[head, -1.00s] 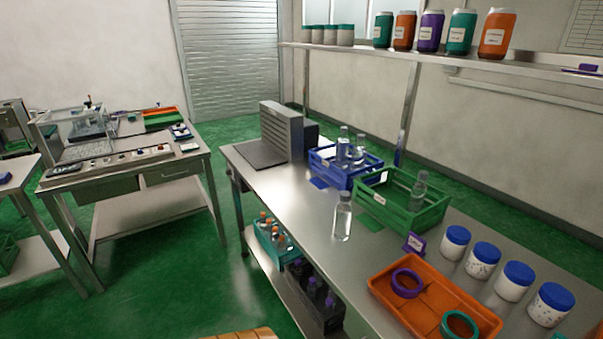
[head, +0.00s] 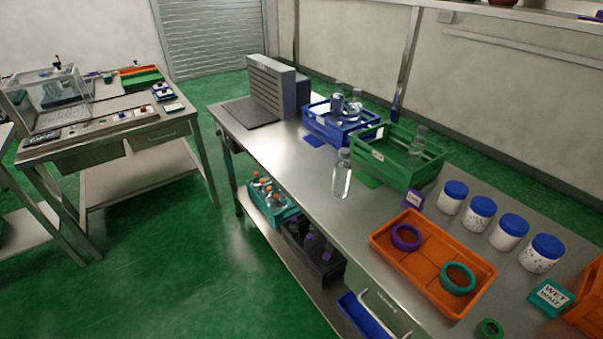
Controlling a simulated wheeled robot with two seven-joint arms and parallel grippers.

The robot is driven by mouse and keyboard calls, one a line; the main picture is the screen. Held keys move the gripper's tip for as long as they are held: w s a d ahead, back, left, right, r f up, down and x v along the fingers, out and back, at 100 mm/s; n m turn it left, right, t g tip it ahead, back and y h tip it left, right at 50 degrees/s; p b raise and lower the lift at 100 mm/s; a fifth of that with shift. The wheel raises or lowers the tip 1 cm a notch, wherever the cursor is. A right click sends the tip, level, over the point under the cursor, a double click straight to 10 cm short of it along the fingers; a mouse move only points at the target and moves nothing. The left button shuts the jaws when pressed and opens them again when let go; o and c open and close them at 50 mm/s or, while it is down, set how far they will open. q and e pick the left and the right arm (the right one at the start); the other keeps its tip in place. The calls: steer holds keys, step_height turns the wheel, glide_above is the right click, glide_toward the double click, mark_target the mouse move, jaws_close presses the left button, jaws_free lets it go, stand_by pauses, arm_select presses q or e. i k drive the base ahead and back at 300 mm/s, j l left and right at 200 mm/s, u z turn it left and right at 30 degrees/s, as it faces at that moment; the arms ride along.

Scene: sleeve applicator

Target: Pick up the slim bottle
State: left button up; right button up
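A clear, slim-looking bottle (head: 342,174) with a pale cap stands upright on the steel bench (head: 285,170), in front of the crates. Another clear bottle (head: 417,145) stands in the green crate (head: 372,160). Several clear bottles (head: 338,104) stand in the blue crate (head: 317,127). I cannot tell for sure which of these the task calls the slim bottle. Neither of my grippers is in view.
An orange tray (head: 410,275) with a purple and a teal ring lies on the bench at the right. Several blue-lidded white jars (head: 478,214) stand behind it. A grey louvred unit (head: 272,88) stands at the far end. The lower shelf holds teal (head: 271,214) and dark crates.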

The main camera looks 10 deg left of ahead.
mark_target(342, 168)
steer(key=i+j+z, duration=0.2)
steer(key=j+z, duration=0.3)
steer(key=i+j+z, duration=0.15)
steer(key=j+z, duration=0.8)
